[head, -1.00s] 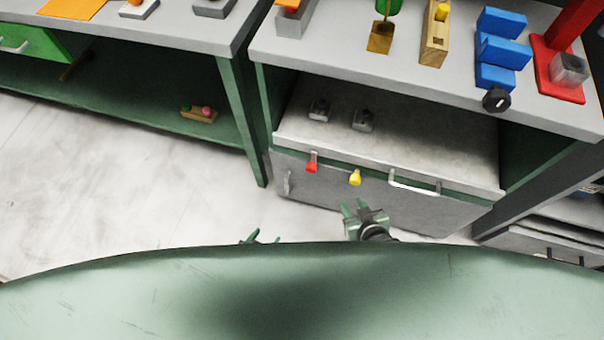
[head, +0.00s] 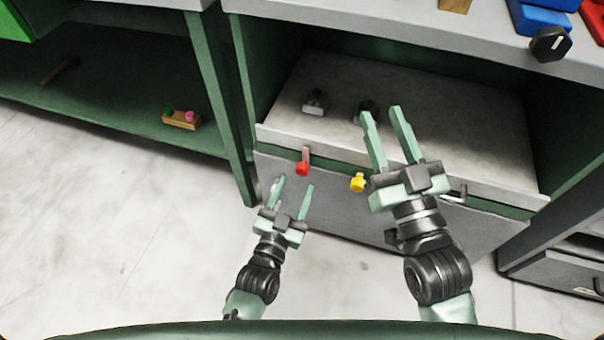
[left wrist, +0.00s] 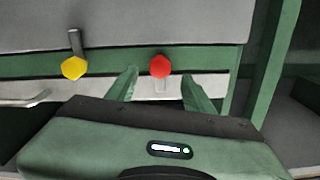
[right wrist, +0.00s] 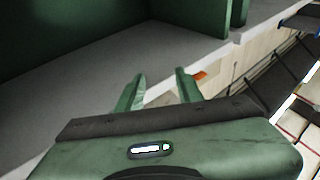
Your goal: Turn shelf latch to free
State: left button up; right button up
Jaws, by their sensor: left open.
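Two small latches sit on the front edge between the grey shelf (head: 440,115) and the grey drawer front (head: 345,213). One has a red knob (head: 302,169); its arm reaches up toward the shelf edge. The other, to its right, has a yellow knob (head: 358,182). My left gripper (head: 296,184) is open just in front of the red knob. In the left wrist view, the red knob (left wrist: 160,66) appears between the fingertips, with no visible grip, and the yellow knob (left wrist: 74,68) is left of them. My right gripper (head: 382,112) is open and empty above the shelf.
Two small grey blocks stand on the shelf: one at left (head: 314,103), one partly behind my right gripper (head: 363,108). A silver handle (head: 456,193) is on the drawer's right. A green table leg (head: 222,110) stands at left. The floor left is clear.

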aim_at(301, 173)
pick_arm(q)
jog(key=b+x, duration=0.1)
jog(key=x, duration=0.4)
jog(key=shift+w+d+b, duration=0.1)
jog(key=shift+w+b, duration=0.2)
jog(key=shift+w, duration=0.2)
pick_arm(e)
jog(key=s+r+t+y, duration=0.1)
jog(key=s+r+t, duration=0.3)
jog(key=r, duration=0.3)
jog(key=shift+s+r+t+y, duration=0.2)
jog(key=shift+t+y, duration=0.1)
jog(key=shift+t, duration=0.2)
pick_arm(q)
jog(key=shift+c, duration=0.3)
grip_shut()
pick_arm(e)
jog(key=shift+w, duration=0.1)
